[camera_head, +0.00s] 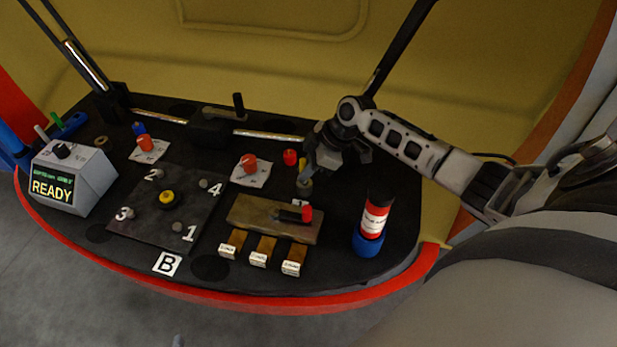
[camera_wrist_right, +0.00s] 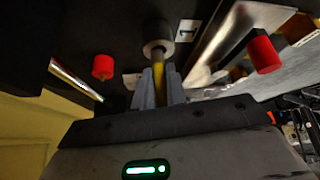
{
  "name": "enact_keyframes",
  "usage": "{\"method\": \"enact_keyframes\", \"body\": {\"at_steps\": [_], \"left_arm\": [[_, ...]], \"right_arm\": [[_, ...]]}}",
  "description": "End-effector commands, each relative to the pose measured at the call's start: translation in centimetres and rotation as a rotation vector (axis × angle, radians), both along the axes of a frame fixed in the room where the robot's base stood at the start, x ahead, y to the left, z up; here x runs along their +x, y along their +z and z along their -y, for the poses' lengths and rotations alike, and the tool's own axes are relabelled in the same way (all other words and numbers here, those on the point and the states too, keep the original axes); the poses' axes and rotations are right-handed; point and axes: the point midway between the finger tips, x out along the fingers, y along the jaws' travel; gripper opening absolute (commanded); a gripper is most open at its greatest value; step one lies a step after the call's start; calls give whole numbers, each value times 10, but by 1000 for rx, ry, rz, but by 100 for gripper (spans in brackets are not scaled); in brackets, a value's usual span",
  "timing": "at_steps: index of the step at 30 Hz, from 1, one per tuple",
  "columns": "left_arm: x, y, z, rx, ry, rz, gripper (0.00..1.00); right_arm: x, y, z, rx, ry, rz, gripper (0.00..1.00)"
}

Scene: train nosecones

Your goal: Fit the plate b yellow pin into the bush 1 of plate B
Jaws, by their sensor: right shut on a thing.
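Plate B (camera_head: 150,215) is a dark square plate on the left half of the table, above a white label B (camera_head: 166,264). Bush 1 (camera_head: 177,227) is a small grey stub at its lower right, beside the painted 1; it looks empty. My right gripper (camera_head: 305,180) is right of the plate, pointing down and shut on the yellow pin (camera_wrist_right: 159,73). The pin's far end meets a grey round piece (camera_wrist_right: 158,49); I cannot tell whether it is seated. My left gripper is not in view.
A brown block (camera_head: 262,222) with a red-ended tool (camera_head: 305,214) lies left of and below my right gripper. Red knobs (camera_head: 249,163) stand behind it. A red and blue bottle (camera_head: 373,222) stands at right. A grey READY box (camera_head: 72,178) is at far left.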

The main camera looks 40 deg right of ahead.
Motion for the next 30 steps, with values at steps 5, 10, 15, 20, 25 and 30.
{"method": "enact_keyframes", "body": {"at_steps": [5, 10, 15, 20, 25, 30], "left_arm": [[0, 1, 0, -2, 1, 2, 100], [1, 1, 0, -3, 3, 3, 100], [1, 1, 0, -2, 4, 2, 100], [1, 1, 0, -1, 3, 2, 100], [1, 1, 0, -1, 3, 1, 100], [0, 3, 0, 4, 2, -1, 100]], "right_arm": [[-11, -17, 1, -17, 5, -38, 22], [-10, -15, 1, -15, 3, -33, 36], [-8, -13, 1, -14, 2, -27, 36], [-8, -11, 1, -12, 2, -25, 36], [-9, -5, 4, -12, 1, -24, 36], [-16, 20, 16, -15, 3, -23, 36]]}}
